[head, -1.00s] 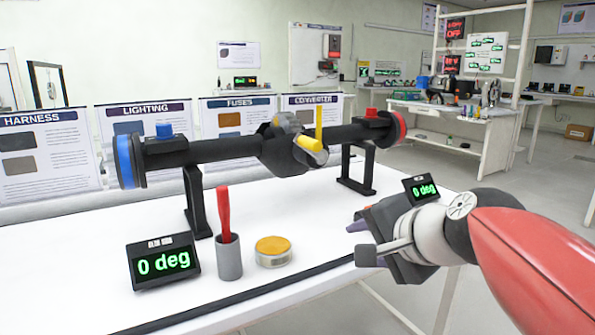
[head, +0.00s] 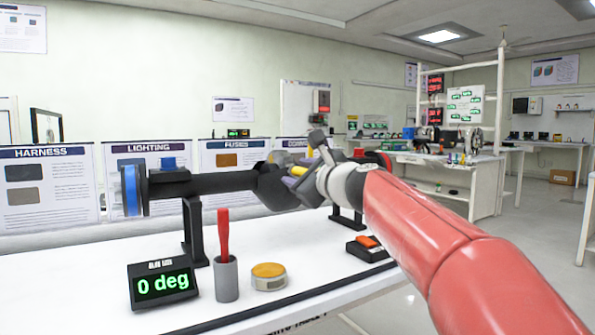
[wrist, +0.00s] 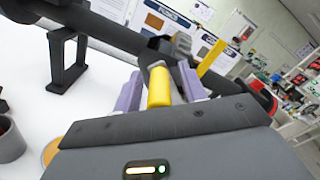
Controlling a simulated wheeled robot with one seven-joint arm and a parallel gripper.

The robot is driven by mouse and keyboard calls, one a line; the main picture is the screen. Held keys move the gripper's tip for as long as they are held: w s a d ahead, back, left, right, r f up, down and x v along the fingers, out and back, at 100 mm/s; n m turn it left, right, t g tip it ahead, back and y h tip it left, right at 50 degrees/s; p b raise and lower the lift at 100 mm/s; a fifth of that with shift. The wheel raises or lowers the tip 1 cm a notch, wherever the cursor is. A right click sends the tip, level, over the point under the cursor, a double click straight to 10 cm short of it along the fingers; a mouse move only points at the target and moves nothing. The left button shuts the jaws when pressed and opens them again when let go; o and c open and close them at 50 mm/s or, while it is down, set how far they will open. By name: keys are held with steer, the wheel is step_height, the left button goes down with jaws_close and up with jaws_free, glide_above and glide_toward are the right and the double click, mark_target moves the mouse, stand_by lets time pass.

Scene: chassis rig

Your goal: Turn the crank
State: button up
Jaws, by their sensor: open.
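The crank's yellow handle (wrist: 160,87) is a short cylinder, seen in the wrist view between the two purple fingers of my gripper (wrist: 161,84). In the head view the handle (head: 299,171) shows only in part at the middle of the black axle (head: 215,184), beside my gripper (head: 296,182). My gripper is open, its fingers on either side of the handle; I cannot tell whether either touches it. A longer yellow bar (wrist: 211,57) stands up to the right of the handle in the wrist view. My arm hides the axle's right part in the head view.
A display (head: 162,283) reading 0 deg, a grey cup (head: 226,279) with a red-handled tool and a round tin (head: 268,277) stand on the white table (head: 95,315). A black box with an orange top (head: 368,247) sits to the right. Black stands support the axle.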

steer(key=shift+w+a, duration=0.3)
steer(key=shift+w, duration=0.1)
steer(key=shift+c, duration=0.3)
jaws_close()
steer(key=shift+w+d+r+m+p, duration=0.2)
steer(key=shift+r+m+p, duration=0.25)
steer(key=shift+m+p, duration=0.45)
steer(key=shift+w+d+r+m+p, duration=0.2)
steer(key=shift+w+d+m+p, duration=0.3)
steer(key=shift+m+p, duration=0.85)
steer(key=shift+w+d+r+m+p, duration=0.25)
steer(key=shift+d+m+p, duration=0.45)
steer(key=shift+m+p, duration=0.6)
steer(key=shift+w+d+r+m+p, duration=0.2)
steer(key=shift+w+d+m+p, duration=0.3)
steer(key=shift+m+p, duration=0.8)
